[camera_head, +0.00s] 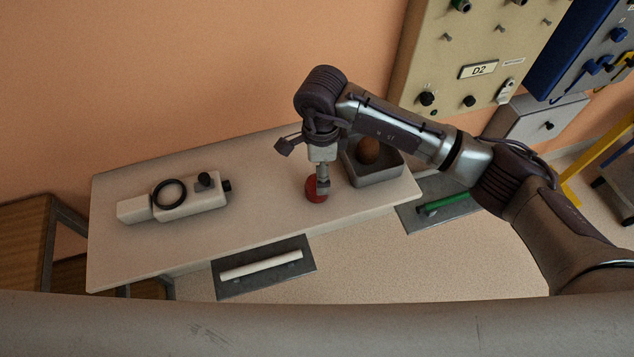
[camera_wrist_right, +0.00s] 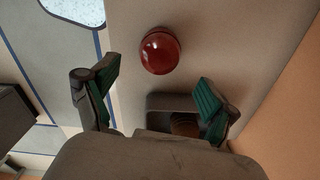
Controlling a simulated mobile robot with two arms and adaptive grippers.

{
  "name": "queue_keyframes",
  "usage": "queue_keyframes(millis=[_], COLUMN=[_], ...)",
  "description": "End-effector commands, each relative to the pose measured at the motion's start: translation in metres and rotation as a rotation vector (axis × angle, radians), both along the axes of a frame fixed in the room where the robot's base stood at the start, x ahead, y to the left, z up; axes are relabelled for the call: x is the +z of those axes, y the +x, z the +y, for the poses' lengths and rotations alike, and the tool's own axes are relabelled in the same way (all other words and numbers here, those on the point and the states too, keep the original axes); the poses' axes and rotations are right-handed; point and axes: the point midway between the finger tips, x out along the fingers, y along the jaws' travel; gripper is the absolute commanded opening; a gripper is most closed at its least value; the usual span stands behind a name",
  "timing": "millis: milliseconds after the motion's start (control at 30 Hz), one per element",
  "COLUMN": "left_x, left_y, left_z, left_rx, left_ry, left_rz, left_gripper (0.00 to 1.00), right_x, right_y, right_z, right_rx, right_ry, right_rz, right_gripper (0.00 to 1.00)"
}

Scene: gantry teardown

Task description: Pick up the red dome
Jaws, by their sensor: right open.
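The red dome (camera_head: 314,192) sits on the pale table near its front edge, right of the middle. It also shows in the right wrist view (camera_wrist_right: 160,50), above and between my finger pads, with a small dark base rim. My right gripper (camera_head: 322,187) is over the dome, pointing down, and partly covers it in the head view. In the right wrist view its green-padded fingers (camera_wrist_right: 155,92) are spread wide and nothing is between them. Whether a finger touches the dome cannot be told from the head view. My left gripper is not in view.
A grey bin (camera_head: 383,175) with a brown round object (camera_head: 367,151) stands right behind the gripper. A white device with a black ring (camera_head: 172,195) lies at the table's left. A white tube on a dark mat (camera_head: 262,264) is below the front edge. The middle tabletop is clear.

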Motion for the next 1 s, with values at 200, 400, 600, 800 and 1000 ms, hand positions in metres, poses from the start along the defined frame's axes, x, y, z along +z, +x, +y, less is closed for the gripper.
queue_keyframes(millis=[200,400,600,800,1000], left_x=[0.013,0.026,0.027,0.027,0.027], left_y=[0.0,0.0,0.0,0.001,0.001], left_z=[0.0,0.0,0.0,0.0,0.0], left_rx=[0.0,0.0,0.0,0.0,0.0], left_ry=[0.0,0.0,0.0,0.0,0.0], left_rz=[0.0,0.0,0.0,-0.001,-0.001], left_gripper=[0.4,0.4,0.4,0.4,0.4], right_x=[-0.015,-0.046,-0.057,-0.057,-0.057], right_y=[-0.003,-0.004,-0.003,-0.003,-0.003], right_z=[0.003,0.006,0.006,0.006,0.006], right_rx=[0.0,-0.001,0.001,0.001,0.001], right_ry=[0.0,0.0,0.001,0.001,0.001], right_rz=[0.004,0.004,-0.001,-0.001,-0.001], right_gripper=[0.86,0.86,0.86,0.78,0.44])
